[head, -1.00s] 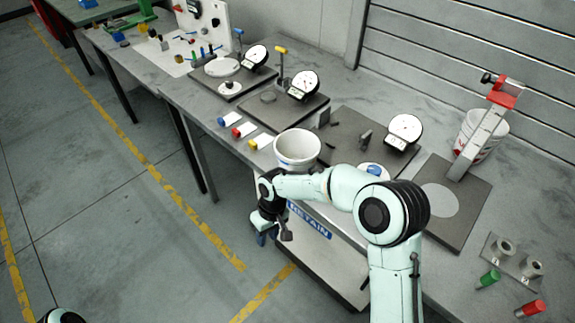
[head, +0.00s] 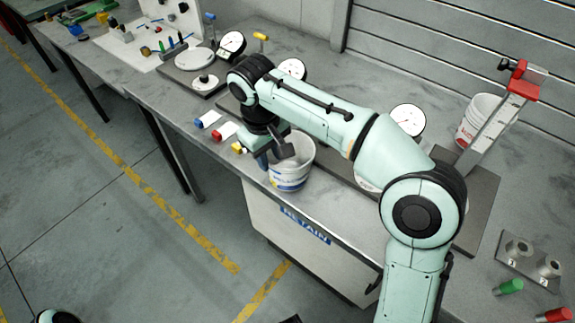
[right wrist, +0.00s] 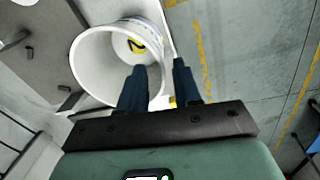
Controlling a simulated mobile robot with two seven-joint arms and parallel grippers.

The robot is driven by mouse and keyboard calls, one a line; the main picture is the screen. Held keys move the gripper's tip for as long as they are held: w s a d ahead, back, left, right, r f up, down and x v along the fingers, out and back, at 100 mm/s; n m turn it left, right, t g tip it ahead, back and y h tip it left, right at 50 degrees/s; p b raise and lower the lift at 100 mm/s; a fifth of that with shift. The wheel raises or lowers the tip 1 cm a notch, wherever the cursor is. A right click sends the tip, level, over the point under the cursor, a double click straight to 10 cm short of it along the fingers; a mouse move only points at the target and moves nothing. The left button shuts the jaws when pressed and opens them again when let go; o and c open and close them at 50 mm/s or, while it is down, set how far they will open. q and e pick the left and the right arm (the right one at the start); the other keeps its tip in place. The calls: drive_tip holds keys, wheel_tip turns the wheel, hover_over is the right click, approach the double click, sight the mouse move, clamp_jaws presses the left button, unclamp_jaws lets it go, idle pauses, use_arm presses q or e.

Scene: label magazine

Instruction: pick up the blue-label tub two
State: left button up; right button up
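A white tub with a blue label band (head: 288,182) stands at the front edge of the grey bench. In the right wrist view I look into the tub (right wrist: 88,62); a yellow disc with a "2" (right wrist: 136,46) shows inside it. My right gripper (head: 271,156) is above the tub's left rim, pointing down. In the right wrist view its blue fingers (right wrist: 160,78) are apart, with the rim between them: one overlaps the tub's opening, the other appears outside. I cannot tell how deep they reach. My left gripper is not in view.
Blue (head: 198,124), red (head: 217,136) and yellow rollers lie left of the tub. Dial gauges on dark plates stand behind, partly hidden by my arm. Another white tub (head: 484,116) stands beside a red-topped stand (head: 497,125). A RETAIN bin (head: 305,226) is below the bench edge.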

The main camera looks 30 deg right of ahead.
wheel_tip(320, 180, down, 3)
drive_tip(key=shift+w+d+r, duration=0.15)
drive_tip(key=b, duration=0.2)
hover_over(276, 187)
drive_tip(key=f, duration=0.5)
drive_tip(key=shift+w+a+f, duration=0.2)
drive_tip(key=shift+f, duration=0.15)
clamp_jaws()
